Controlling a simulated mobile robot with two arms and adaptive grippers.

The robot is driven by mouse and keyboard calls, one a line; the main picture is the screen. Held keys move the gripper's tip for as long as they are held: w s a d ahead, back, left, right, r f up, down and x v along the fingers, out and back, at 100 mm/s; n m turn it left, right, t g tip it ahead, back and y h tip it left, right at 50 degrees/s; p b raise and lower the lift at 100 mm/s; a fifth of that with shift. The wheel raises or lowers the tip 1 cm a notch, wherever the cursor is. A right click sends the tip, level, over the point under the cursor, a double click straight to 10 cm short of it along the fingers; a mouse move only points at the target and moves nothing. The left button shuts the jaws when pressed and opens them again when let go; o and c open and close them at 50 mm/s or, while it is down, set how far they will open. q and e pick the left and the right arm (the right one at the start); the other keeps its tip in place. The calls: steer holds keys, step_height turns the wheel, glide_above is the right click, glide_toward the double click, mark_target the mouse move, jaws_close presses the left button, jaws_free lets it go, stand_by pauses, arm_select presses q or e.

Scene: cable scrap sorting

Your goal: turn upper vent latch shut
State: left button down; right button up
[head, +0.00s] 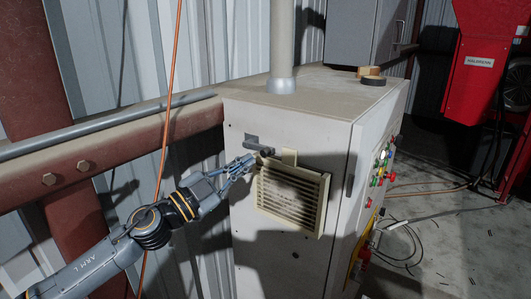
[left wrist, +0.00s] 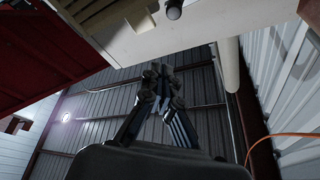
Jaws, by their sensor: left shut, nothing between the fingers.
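The cream louvred vent (head: 290,197) is on the side of the grey cabinet (head: 300,268). A grey latch-like lever (head: 260,147) sticks out just above the vent's upper left corner. A cream tab (head: 289,157) stands at the vent's top edge. I cannot tell for sure which of these is the upper latch. My left gripper (head: 247,162) is shut and empty, with its fingertips just below the lever, by the vent's upper left corner; contact cannot be told. In the left wrist view its fingers (left wrist: 160,72) meet below the pale cabinet, and a dark knob-like end (left wrist: 174,10) shows above. My right gripper is out of view.
A grey pipe (head: 282,45) rises from the cabinet top, where tape-like rings (head: 372,78) lie. A rusty red beam (head: 110,150) and an orange cable (head: 165,130) are close to my left arm. Coloured buttons (head: 382,165) are on the cabinet's right face.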

arm_select(q)
step_height(320, 180, up, 3)
steer(key=p, duration=0.2)
glide_above(262, 155)
steer(key=s+d, duration=0.3)
steer(key=s, duration=0.1)
steer(key=f, duration=0.1)
steer(key=w+a+f, duration=0.1)
steer(key=a+f+b, duration=0.1)
steer(key=shift+w+a+f, duration=0.1)
steer(key=shift+w+a, duration=0.1)
steer(key=shift+w, duration=0.05)
steer(key=shift+w+a+f, duration=0.15)
steer(key=shift+a+f, duration=0.05)
steer(key=shift+a, duration=0.05)
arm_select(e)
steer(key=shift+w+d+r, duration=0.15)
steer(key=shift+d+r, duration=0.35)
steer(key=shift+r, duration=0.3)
arm_select(q)
steer(key=shift+d, duration=0.1)
steer(key=shift+w+f, duration=0.1)
steer(key=shift+f, duration=0.25)
steer(key=shift+a+f+m, duration=0.2)
steer(key=shift+f+m, duration=0.1)
steer(key=shift+m, duration=0.2)
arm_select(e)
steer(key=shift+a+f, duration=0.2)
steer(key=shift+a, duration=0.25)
